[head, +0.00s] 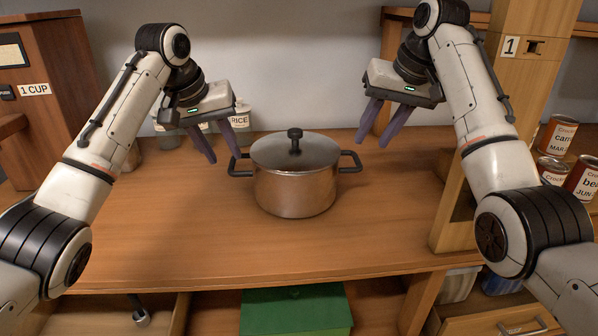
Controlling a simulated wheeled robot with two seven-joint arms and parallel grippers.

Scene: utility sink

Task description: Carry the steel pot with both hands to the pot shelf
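The steel pot (296,190) stands upright on the wooden counter, with a lid that has a black knob and a black handle on each side. My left gripper (222,158) is open and empty, just to the left of the pot's left handle (240,166) and slightly above it. My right gripper (372,142) is open and empty, above and to the right of the pot's right handle (351,162). Neither gripper appears to hold the pot. I cannot tell which surface is the pot shelf.
The wooden counter (200,240) is clear in front of the pot. A container labelled RICE (239,121) stands behind my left gripper. A wooden post (520,80) rises at right, with several cans (557,136) beyond it. A green box (295,310) sits below the counter.

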